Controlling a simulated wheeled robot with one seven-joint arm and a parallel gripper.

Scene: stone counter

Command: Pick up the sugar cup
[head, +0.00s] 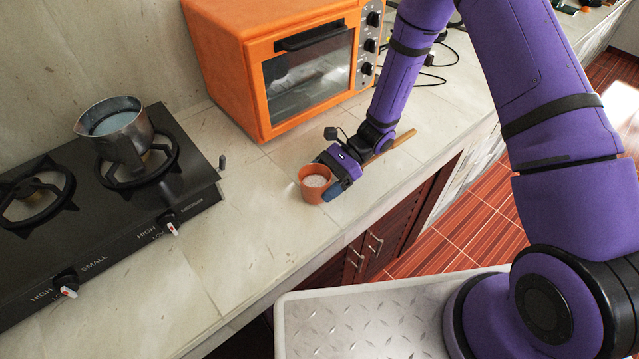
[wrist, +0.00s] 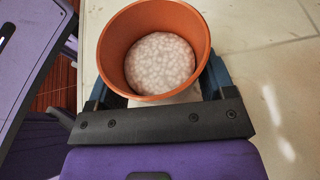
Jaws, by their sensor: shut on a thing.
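The sugar cup (head: 314,190) is a small orange-brown cup with white grains inside, at the counter's front half in the head view. In the wrist view the cup (wrist: 115,50) fills the upper middle, and its white contents (wrist: 160,63) show through the open top. My gripper (head: 334,180) is at the cup's right side in the head view. Its blue fingers lie on both sides of the cup in the wrist view (wrist: 158,90), shut on it. The cup looks roughly upright. Whether its base touches the counter cannot be told.
An orange toaster oven (head: 255,85) stands behind the cup. A black gas stove (head: 110,215) with a metal pot (head: 122,140) is to the left. A wooden handle-like object (head: 392,146) lies close to my wrist. The counter (head: 240,245) is clear left of the cup.

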